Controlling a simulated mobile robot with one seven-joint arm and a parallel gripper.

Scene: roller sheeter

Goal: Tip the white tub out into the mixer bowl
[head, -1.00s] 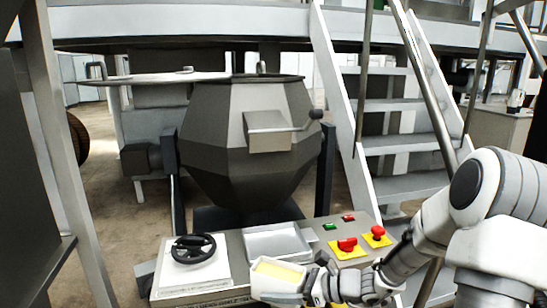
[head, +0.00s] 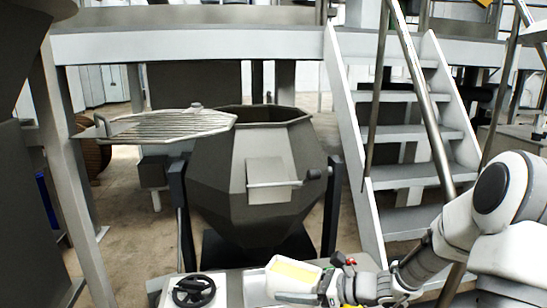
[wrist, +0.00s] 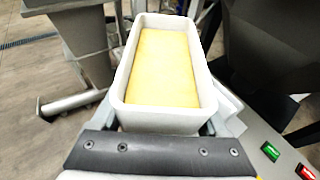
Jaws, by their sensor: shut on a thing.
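The white tub (head: 294,276) is held low in front of the mixer, near the bottom of the head view. It holds yellow contents, and the wrist view shows the tub (wrist: 163,118) upright and well filled. My gripper (head: 325,288) is shut on the tub's near end; its fingertips are mostly hidden by the tub. The mixer bowl (head: 255,200) is a dark faceted drum behind and above the tub. Its top rim is open. The round grate (head: 175,125) is swung out to the left of the opening.
White stairs with rails (head: 412,140) stand to the right of the bowl. A raised platform edge (head: 200,45) runs behind.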

